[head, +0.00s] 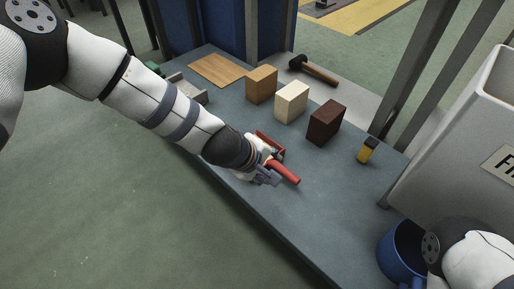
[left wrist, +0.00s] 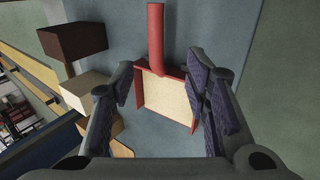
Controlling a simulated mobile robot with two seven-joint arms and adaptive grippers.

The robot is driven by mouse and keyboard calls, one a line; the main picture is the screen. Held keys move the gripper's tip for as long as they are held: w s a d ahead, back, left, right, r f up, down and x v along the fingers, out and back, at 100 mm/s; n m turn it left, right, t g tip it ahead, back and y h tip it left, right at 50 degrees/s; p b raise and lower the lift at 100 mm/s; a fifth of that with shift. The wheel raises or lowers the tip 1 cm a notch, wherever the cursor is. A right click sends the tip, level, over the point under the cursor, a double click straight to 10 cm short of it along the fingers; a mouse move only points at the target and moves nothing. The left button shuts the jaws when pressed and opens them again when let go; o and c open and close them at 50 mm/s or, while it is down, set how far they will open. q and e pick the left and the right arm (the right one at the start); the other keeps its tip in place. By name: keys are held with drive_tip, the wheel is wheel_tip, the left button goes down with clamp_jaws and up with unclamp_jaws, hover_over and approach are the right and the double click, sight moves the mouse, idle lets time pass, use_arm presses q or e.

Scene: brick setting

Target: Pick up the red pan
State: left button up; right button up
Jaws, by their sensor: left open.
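The red pan (head: 285,172) lies on the grey-blue bench top (head: 300,215), partly hidden by my left gripper in the head view. In the left wrist view the pan (left wrist: 156,38) shows a straight red handle pointing up the picture and a square red-rimmed body with a pale, grainy inside. My left gripper (head: 262,172) is open over it. In the wrist view its fingers (left wrist: 162,84) stand either side of the pan's body near the handle end. I cannot tell whether they touch it. My right gripper is out of view.
Tan (head: 261,84), cream (head: 291,102) and dark brown (head: 326,122) blocks stand behind the pan. A mallet (head: 318,73), wooden board (head: 218,69) and small yellow-black item (head: 367,150) lie farther out. A blue mug (head: 396,255) is at lower right, by a pale bin (head: 455,150).

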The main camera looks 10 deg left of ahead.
sight(283, 171)
use_arm(q)
drive_tip(key=b+x, duration=0.6)
drive_tip(key=x, duration=0.6)
drive_tip(key=shift+s+d, duration=0.1)
drive_tip(key=shift+d, duration=0.05)
drive_tip(key=shift+b, duration=0.3)
drive_tip(key=shift+r, duration=0.2)
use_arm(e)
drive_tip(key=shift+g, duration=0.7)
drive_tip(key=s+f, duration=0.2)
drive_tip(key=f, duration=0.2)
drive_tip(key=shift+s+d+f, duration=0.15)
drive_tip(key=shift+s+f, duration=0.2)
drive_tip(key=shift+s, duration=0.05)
use_arm(q)
clamp_jaws()
